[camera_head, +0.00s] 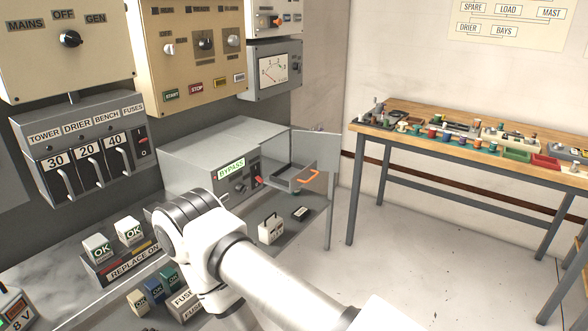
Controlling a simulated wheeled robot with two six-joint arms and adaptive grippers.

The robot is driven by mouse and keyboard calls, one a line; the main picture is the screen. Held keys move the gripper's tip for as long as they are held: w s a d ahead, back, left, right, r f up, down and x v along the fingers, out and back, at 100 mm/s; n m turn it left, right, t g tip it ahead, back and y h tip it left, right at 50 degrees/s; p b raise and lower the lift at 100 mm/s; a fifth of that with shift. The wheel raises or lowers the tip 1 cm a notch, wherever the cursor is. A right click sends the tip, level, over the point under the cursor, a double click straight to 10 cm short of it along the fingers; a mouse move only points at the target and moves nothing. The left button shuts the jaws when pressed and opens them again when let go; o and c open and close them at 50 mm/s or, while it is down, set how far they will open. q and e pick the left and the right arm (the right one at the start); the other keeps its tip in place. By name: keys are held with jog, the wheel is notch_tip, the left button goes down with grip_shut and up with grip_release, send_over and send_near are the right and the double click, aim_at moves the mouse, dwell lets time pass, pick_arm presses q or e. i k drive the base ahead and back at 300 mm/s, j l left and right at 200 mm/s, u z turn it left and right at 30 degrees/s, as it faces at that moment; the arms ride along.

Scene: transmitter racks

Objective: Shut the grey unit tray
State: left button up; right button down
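The grey unit (205,152) stands on the grey bench against the left wall, with a green-lit BYPASS label on its front. An orange handle (308,176) is on the tray's front. A pale grey door panel (316,150) stands open beside the tray. One of my white arms crosses the lower middle, in front of the bench and left of the tray. Neither gripper shows.
Fuse blocks marked OK (131,232) and a REPLACE ON holder (133,262) stand on the bench at left. A small white block (271,229) and a dark piece (300,213) lie below the tray. A wooden table (450,140) with many parts is at right. The floor between is clear.

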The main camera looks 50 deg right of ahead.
aim_at(288, 178)
jog(key=z, duration=1.8)
